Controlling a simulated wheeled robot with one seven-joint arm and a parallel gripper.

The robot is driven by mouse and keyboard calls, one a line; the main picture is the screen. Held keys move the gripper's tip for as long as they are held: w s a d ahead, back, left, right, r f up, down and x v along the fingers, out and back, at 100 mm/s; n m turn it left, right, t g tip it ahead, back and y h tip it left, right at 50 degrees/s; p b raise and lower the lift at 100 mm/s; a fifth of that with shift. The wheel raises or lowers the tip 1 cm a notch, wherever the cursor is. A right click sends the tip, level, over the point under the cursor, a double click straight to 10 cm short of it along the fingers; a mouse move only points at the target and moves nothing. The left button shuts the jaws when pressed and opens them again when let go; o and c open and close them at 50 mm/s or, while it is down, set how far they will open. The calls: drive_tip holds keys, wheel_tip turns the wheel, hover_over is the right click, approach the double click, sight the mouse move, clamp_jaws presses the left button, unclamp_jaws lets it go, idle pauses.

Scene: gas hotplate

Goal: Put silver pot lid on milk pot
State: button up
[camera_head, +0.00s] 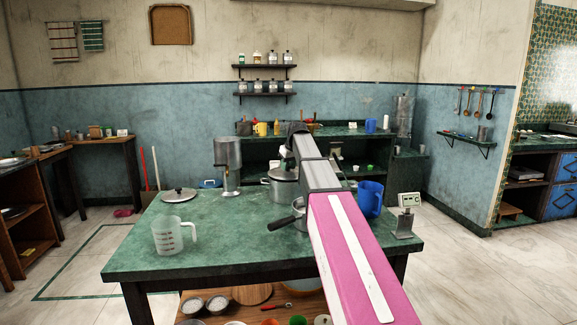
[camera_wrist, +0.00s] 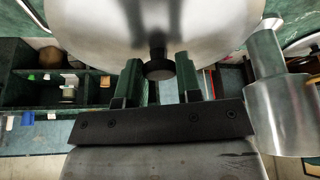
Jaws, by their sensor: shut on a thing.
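My gripper (camera_wrist: 158,72) is shut on the black knob (camera_wrist: 158,68) of a domed silver pot lid (camera_wrist: 200,22). The lid fills the top of the wrist view. In the head view, my gripper (camera_head: 286,158) is at the far side of the green table, with the lid (camera_head: 284,173) just below it, at the top of a large silver pot (camera_head: 282,190). I cannot tell whether the lid touches that pot. A small pot with a black handle (camera_head: 283,223), seemingly the milk pot, stands nearer and is partly hidden by my arm. Another silver lid (camera_head: 180,195) lies at the table's left.
On the green table (camera_head: 230,230) are a clear measuring jug (camera_head: 168,236), a tall silver appliance (camera_head: 228,165), a blue jug (camera_head: 370,198) and a small scale-like device (camera_head: 407,215). The front middle of the table is clear. A shelf unit (camera_head: 345,150) stands behind.

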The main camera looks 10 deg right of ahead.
drive_tip(key=shift+f, duration=0.65)
drive_tip(key=o, duration=1)
